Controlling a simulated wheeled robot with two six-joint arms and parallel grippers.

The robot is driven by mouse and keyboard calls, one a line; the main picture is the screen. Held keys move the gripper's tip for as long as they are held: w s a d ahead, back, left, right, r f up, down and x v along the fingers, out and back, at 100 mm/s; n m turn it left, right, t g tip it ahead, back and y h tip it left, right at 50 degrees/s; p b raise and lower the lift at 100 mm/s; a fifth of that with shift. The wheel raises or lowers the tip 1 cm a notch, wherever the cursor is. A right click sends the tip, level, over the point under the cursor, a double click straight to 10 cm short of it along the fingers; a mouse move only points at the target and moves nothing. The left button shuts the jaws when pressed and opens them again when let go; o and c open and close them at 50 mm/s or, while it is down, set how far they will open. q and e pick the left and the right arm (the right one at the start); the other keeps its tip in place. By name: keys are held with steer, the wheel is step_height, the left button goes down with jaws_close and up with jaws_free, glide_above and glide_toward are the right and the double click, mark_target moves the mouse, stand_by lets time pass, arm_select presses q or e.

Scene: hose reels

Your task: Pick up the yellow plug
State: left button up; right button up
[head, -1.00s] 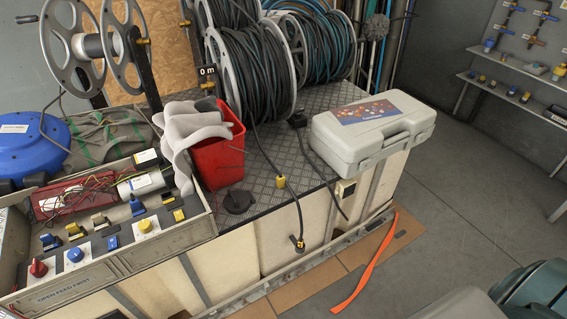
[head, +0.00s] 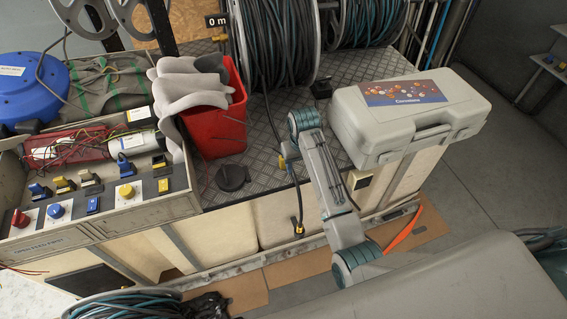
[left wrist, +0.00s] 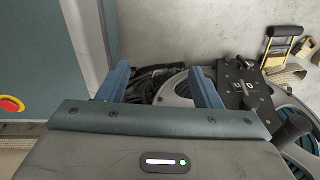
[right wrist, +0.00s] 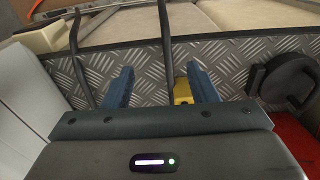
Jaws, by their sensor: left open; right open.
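The yellow plug (head: 283,161) sits on a black cable on the checker-plate bench top, partly hidden by my right arm in the head view. My right gripper (head: 291,151) is low over the bench at the plug. In the right wrist view, its blue fingers (right wrist: 158,88) are open, and the yellow plug (right wrist: 182,92) shows between them, closer to the right finger. The cable runs up past it between the fingers. I cannot tell whether a finger touches the plug. My left gripper (left wrist: 163,85) is open and empty in the left wrist view.
A red bin (head: 213,115) with grey cloth stands left of the plug, with a black round disc (head: 232,177) before it. A grey case (head: 405,115) stands to the right. Cable reels (head: 278,45) are behind. The cable end (head: 299,226) hangs over the front edge.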

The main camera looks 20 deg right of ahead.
steer(key=w+a+r, duration=0.3)
steer(key=w+r, duration=0.3)
steer(key=w, duration=0.1)
steer(key=shift+g, duration=0.4)
step_height(320, 180, down, 5)
steer(key=shift+w+p, duration=0.1)
steer(key=shift+p, duration=0.35)
step_height(320, 180, down, 4)
steer(key=shift+f+p, duration=0.15)
steer(key=shift+p, duration=0.45)
steer(key=shift+f, duration=0.55)
arm_select(q)
steer(key=shift+w+d+r, duration=0.1)
steer(key=shift+w+r, duration=0.05)
steer(key=shift+r, duration=0.35)
steer(key=shift+w+d+r, duration=0.1)
steer(key=shift+w+r, duration=0.05)
steer(key=shift+r, duration=0.35)
arm_select(e)
steer(key=c, duration=1.1)
arm_select(q)
steer(key=shift+r, duration=0.1)
arm_select(e)
steer(key=shift+r, duration=0.1)
